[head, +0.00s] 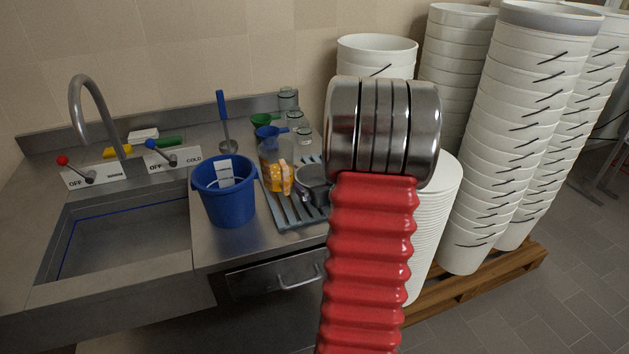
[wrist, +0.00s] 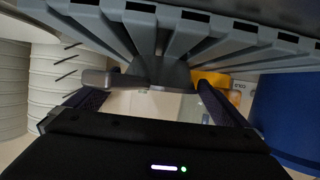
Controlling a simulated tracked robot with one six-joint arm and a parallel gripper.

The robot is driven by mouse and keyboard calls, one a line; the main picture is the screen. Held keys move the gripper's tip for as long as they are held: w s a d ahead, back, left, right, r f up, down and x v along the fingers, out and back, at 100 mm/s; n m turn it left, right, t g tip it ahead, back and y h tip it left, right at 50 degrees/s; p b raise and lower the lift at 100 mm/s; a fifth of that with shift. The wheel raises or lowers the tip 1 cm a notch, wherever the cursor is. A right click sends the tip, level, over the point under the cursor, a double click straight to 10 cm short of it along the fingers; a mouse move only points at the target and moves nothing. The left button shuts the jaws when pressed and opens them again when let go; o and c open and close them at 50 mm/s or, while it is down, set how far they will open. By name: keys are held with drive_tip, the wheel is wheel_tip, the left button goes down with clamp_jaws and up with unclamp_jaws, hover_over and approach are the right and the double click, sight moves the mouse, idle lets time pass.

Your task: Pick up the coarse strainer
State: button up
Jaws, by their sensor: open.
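The coarse strainer, as far as I can tell, is the grey, round, cup-like piece (head: 313,184) on the slatted draining rack (head: 290,212) in the head view. My arm covers its right side. In the wrist view the strainer (wrist: 162,74) is a dark grey rounded shape with a flat grey tab reaching left, against the rack's slats (wrist: 195,38). My gripper (wrist: 155,88) is open, its two dark fingers on either side of the strainer. Whether they touch it I cannot tell.
A blue bucket (head: 226,198) stands left of the rack. An orange item (head: 280,178) and a clear jug (head: 270,150) stand close beside the strainer. Tall stacks of white buckets (head: 515,130) stand right on a pallet (head: 480,285). The sink (head: 125,235) lies left.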

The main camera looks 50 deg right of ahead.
sight(317, 177)
drive_tip(key=shift+x, duration=1)
drive_tip(key=shift+c, duration=0.5)
drive_tip(key=c, duration=0.8)
drive_tip(key=shift+r, duration=0.15)
wheel_tip(317, 177, up, 10)
drive_tip(key=shift+f, duration=0.1)
idle(0.3)
